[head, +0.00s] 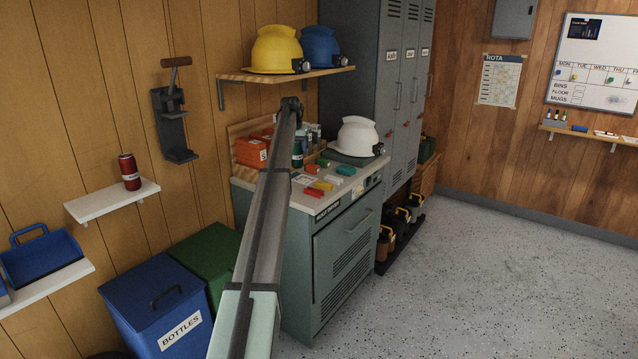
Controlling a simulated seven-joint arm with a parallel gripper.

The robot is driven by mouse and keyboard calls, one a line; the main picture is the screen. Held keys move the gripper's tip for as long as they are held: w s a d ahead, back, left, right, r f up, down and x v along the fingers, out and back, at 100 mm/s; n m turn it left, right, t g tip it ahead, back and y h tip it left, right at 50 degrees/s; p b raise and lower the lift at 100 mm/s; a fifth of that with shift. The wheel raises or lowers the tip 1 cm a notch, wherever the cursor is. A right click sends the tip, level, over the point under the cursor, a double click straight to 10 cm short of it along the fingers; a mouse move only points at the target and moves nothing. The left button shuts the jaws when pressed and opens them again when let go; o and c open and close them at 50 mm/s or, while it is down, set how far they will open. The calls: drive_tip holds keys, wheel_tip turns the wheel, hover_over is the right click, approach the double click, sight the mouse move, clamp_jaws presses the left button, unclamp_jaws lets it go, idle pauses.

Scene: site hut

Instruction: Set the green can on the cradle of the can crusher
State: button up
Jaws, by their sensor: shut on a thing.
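The can crusher (170,122) is a dark grey wall-mounted device with a brown lever handle at its top. Its cradle (181,155) at the bottom is empty. The green can (297,156) shows as a dark green cylinder just right of my arm, above or at the cabinet's worktop, partly covered by the arm. My gripper (298,138) is mostly hidden behind my arm and appears shut on the can. It is to the right of the crusher. Whether the can touches the worktop cannot be told.
A red can (130,172) stands on a white shelf (112,201) below left of the crusher. A shelf with yellow (276,50) and blue (321,46) helmets overhangs the cabinet (330,260). A white helmet (354,137), orange boxes and small items crowd its top. Bins stand below the crusher.

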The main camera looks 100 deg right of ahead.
sight(295, 156)
drive_tip(key=shift+a+f+m, duration=0.2)
drive_tip(key=shift+f+m, duration=0.1)
drive_tip(key=shift+f, duration=4.75)
drive_tip(key=shift+f, duration=0.1)
drive_tip(key=o, duration=1.3)
drive_tip(key=shift+c, duration=0.2)
drive_tip(key=shift+o, duration=0.3)
drive_tip(key=v, duration=1.2)
drive_tip(key=shift+w, duration=0.1)
